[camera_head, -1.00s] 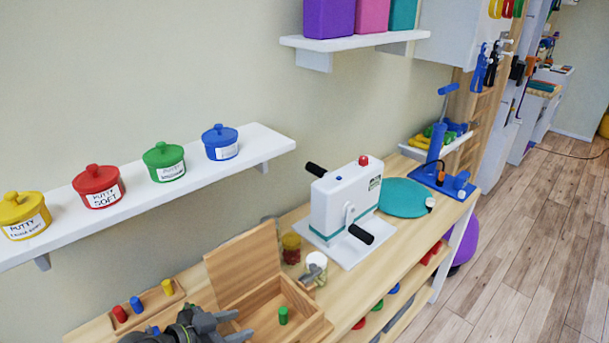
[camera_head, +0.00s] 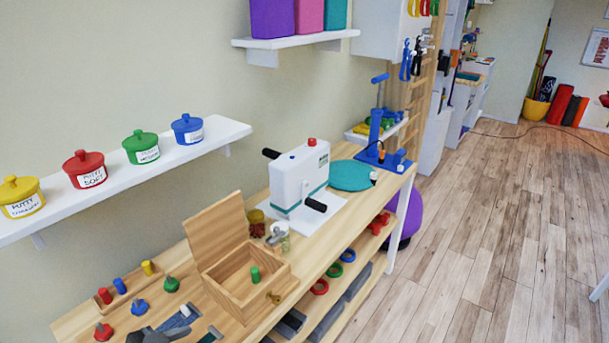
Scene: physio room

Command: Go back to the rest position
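My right gripper is not in view. The wooden bench (camera_head: 345,225) runs along the wall beside it. An open wooden box (camera_head: 238,305) stands to its right, lid raised, with a green peg (camera_head: 255,274) in it.
On the bench are a white crank machine (camera_head: 299,182), a teal disc (camera_head: 351,175), a blue stand (camera_head: 376,140) and coloured knobs, including a green one (camera_head: 172,285). A wall shelf (camera_head: 150,172) holds putty pots.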

